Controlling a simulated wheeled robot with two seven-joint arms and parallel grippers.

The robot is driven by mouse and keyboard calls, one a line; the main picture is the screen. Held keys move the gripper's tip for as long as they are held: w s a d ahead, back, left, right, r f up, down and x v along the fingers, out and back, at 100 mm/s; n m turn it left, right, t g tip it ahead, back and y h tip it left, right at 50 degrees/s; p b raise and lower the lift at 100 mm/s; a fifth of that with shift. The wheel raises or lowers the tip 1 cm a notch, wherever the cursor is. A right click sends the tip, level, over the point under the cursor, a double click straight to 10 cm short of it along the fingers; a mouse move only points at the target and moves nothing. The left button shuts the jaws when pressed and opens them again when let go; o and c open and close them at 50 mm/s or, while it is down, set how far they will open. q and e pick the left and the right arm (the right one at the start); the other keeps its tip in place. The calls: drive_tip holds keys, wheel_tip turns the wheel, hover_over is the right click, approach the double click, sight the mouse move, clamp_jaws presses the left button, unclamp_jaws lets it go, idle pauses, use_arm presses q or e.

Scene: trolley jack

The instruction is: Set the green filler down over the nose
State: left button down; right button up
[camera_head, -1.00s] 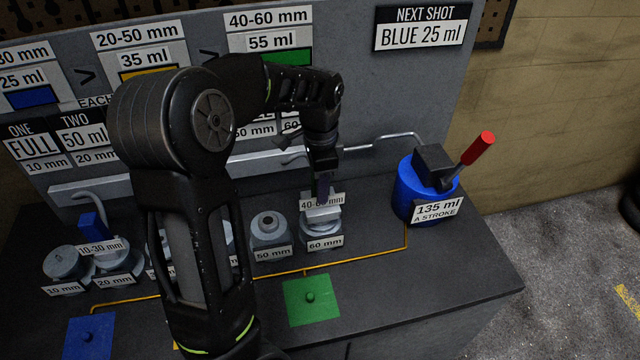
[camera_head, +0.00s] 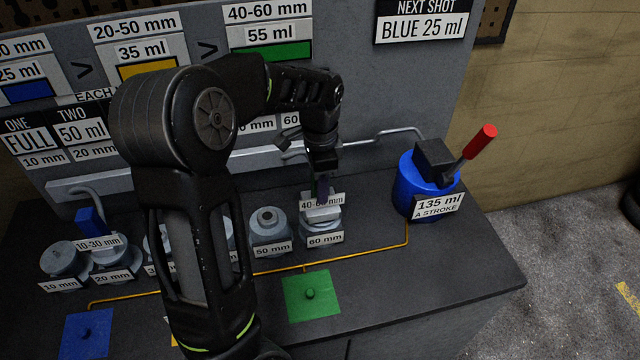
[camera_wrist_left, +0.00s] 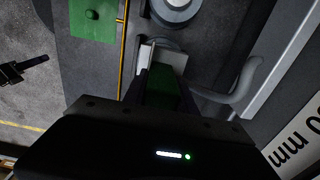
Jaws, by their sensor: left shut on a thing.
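My left gripper (camera_head: 323,186) is shut on the green filler, whose green body (camera_wrist_left: 163,98) shows between the fingers in the left wrist view. In the head view the fingers and wrist hide most of the filler; its 40-60 mm label (camera_head: 322,202) shows. The gripper is directly above the 60 mm cylinder (camera_head: 322,228), with the filler at its top. I cannot tell whether the filler is seated on the cylinder's nose, which is hidden.
The 50 mm cylinder (camera_head: 269,230) stands close on the left. A blue pump (camera_head: 412,190) with a red handle stands on the right. A green pad (camera_head: 326,303) with a knob lies in front, and a blue pad (camera_head: 75,345) at front left. A hose (camera_wrist_left: 240,85) runs beside the filler.

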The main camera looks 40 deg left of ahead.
use_arm(q)
drive_tip(key=shift+f+b, duration=0.3)
drive_tip(key=shift+f, duration=0.1)
drive_tip(key=c, duration=1.2)
unclamp_jaws()
drive_tip(key=shift+c, duration=0.2)
drive_tip(key=o, duration=0.3)
drive_tip(key=shift+r, duration=0.2)
wheel_tip(320, 180, up, 7)
drive_tip(key=shift+r+b, duration=0.2)
drive_tip(key=shift+b, duration=0.2)
